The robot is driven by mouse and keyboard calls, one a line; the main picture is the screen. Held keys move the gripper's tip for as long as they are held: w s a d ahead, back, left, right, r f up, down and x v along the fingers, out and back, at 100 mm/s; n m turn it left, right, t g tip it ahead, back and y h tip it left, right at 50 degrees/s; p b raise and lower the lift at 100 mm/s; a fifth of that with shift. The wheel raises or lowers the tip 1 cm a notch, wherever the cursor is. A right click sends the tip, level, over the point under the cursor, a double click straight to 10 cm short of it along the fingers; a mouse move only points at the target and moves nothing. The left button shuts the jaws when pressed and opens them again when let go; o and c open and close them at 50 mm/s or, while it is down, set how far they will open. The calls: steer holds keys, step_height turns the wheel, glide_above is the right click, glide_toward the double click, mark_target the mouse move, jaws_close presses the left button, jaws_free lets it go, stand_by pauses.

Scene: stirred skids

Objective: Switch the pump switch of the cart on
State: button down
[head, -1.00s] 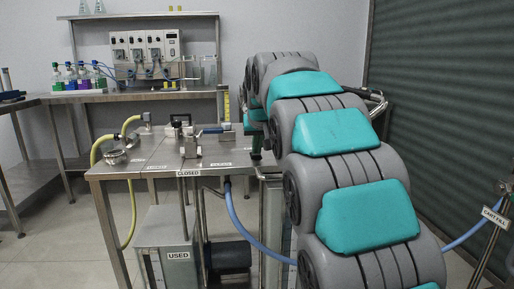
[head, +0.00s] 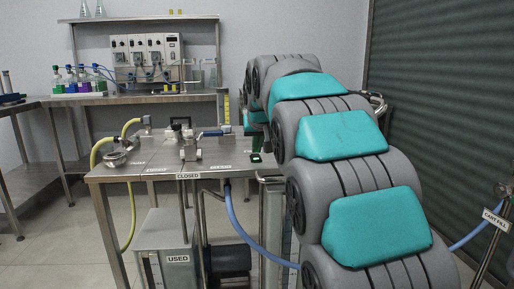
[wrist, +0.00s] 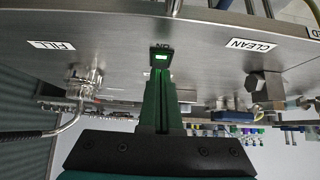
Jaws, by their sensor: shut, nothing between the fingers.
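In the head view the switch (head: 255,158) is a small dark square near the right end of the cart top (head: 150,165). My gripper (wrist: 160,78) has green fingers held together and empty.
A valve (head: 190,148) with a blue handle stands on the cart left of the switch. A fitting (wrist: 264,88) near the CLEAN label and a hose coupling (wrist: 88,85) near the other label flank the fingers. A blue hose (head: 240,225) hangs below.

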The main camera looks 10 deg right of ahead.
steer(key=shift+r, duration=0.1)
steer(key=r, duration=0.1)
steer(key=r+p, duration=0.2)
steer(key=r, duration=0.1)
steer(key=shift+s, duration=0.25)
steer(key=s+f+v, duration=0.1)
steer(key=v, duration=0.8)
steer(key=shift+s, duration=0.45)
steer(key=shift+a, duration=0.1)
steer(key=s+f+g, duration=1)
steer(key=s+f, duration=2.6)
steer(key=s, duration=0.4)
steer(key=shift+d+n+y, duration=0.3)
steer(key=shift+d+n, duration=0.05)
steer(key=shift+n, duration=0.05)
